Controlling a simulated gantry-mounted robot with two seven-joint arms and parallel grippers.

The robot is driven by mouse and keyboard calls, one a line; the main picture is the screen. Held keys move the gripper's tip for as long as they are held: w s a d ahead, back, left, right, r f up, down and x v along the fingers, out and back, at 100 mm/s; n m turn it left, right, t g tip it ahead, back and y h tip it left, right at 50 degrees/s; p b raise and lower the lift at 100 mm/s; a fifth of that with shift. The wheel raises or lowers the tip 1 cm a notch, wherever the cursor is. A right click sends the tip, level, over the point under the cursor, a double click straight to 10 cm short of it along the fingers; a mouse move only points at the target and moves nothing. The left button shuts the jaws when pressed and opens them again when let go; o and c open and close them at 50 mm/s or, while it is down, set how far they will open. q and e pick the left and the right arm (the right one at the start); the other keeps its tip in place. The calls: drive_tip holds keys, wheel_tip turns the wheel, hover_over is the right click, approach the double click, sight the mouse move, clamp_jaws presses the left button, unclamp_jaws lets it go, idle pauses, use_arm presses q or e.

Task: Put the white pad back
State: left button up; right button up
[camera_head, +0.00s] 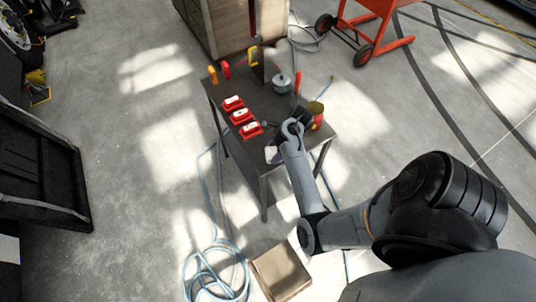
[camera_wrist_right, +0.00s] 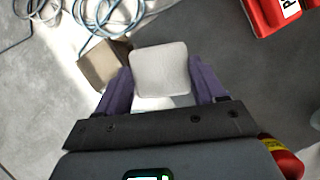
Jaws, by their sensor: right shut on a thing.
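The white pad (camera_wrist_right: 160,66), a rounded square, sits between the two purple fingers of my right gripper (camera_wrist_right: 160,84). The fingers are shut on its sides. In the head view the right gripper (camera_head: 271,149) is small, at the near end of the dark table (camera_head: 262,165), with the pad pale beside the fingers (camera_head: 273,156). A second pale surface shows below the pad in the wrist view; I cannot tell what it is. My left gripper is not in view.
Three red boxes (camera_head: 241,116) with white tops stand in a row on the table. A grey pot (camera_head: 282,83), a yellow-red can (camera_head: 316,110) and upright tools stand farther back or right. A brown box (camera_head: 281,272) and blue hose (camera_head: 215,272) lie on the floor in front.

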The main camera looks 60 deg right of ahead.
sight(269, 147)
drive_tip(key=w+f, duration=0.1)
drive_tip(key=w+d+f, duration=0.1)
drive_tip(key=w, duration=0.1)
drive_tip(key=shift+w+b, duration=0.1)
drive_tip(key=shift+b, duration=0.2)
drive_tip(key=shift+a+f+b, duration=0.1)
drive_tip(key=shift+f+b, duration=0.55)
drive_tip(key=shift+f, duration=1.4)
drive_tip(key=o, duration=0.9)
drive_tip(key=shift+o, duration=0.2)
